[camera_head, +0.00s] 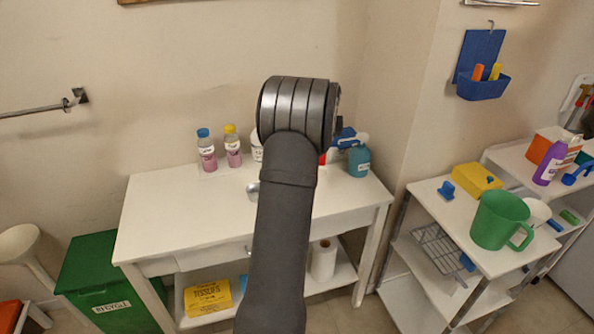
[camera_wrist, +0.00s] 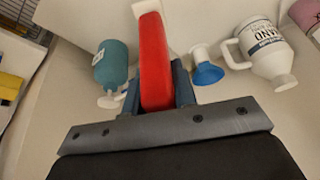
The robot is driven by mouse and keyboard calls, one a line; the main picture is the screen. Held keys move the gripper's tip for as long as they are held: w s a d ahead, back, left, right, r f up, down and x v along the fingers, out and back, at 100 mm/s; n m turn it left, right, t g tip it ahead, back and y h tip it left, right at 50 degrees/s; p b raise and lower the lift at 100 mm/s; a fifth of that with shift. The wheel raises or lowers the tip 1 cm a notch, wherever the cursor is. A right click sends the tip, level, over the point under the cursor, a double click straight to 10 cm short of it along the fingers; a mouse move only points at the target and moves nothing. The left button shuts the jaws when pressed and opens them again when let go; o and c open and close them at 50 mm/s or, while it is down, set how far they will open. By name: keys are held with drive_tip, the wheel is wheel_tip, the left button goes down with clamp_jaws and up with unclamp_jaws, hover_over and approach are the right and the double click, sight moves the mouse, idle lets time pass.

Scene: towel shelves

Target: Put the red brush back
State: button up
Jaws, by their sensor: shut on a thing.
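My gripper (camera_wrist: 158,94) is shut on the red brush (camera_wrist: 154,55), seen in the wrist view as a long red piece between the two blue-grey fingers. A white part shows at its far end; I cannot tell whether that belongs to the brush. In the head view my wrist hides most of the gripper, and only a small bit of red (camera_head: 323,158) shows beside it. The gripper is above the white table (camera_head: 165,220), near its right back part.
A teal spray bottle (camera_head: 359,162) stands close right of the gripper. Two pink bottles (camera_head: 207,150) stand left. A white bottle (camera_wrist: 268,55) and a blue-based item (camera_wrist: 207,73) are close by. A blue wall caddy (camera_head: 484,88) and a cart with a green mug (camera_head: 497,220) are right.

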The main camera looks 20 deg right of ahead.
drive_tip(key=w+a+f, duration=0.6)
drive_tip(key=w+f, duration=0.1)
drive_tip(key=f, duration=0.3)
drive_tip(key=shift+w, duration=0.4)
drive_tip(key=shift+a+f, duration=0.1)
drive_tip(key=o, duration=1)
drive_tip(key=v, duration=1.2)
